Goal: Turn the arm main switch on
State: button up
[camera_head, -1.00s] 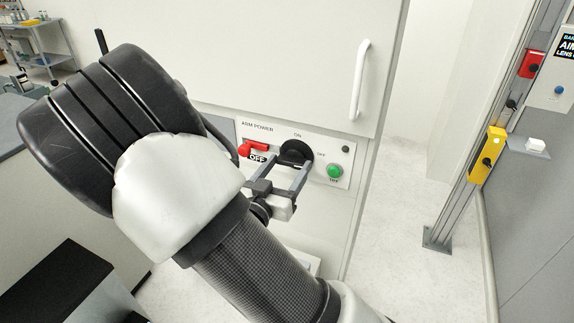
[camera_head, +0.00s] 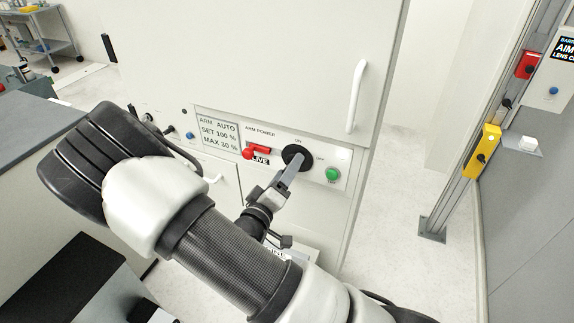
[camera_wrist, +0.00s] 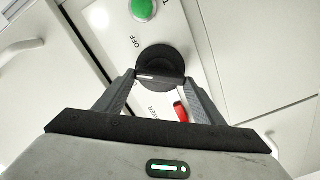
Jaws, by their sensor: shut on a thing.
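The arm main switch is a round black rotary knob (camera_head: 296,153) on the ARM POWER panel (camera_head: 322,158), with ON printed above it and OFF to its right. My gripper (camera_head: 290,171) is shut on the knob's bar. In the wrist view the knob (camera_wrist: 160,63) sits between the two grey fingers of the gripper (camera_wrist: 160,78), and a white mark shows on its bar. A small window under the red lever (camera_head: 257,152) reads LIVE. The fingers partly hide the knob's lower side in the head view.
A green button (camera_head: 333,174) is to the right of the knob, below a pale lit lamp (camera_head: 344,154). A vertical door handle (camera_head: 357,96) stands above. Open floor lies to the right, before a post with a yellow box (camera_head: 483,151).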

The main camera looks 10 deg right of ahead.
jog(key=n+p, duration=0.2)
jog(key=n, duration=0.4)
jog(key=shift+f+p, duration=0.1)
jog(key=shift+p, duration=0.25)
jog(key=shift+n, duration=0.4)
jog(key=o, duration=1.1)
jog(key=shift+a, duration=0.1)
jog(key=shift+c, duration=0.2)
jog(key=b+v, duration=0.1)
jog(key=v, duration=1.6)
jog(key=shift+s, duration=0.15)
jog(key=shift+a, duration=0.1)
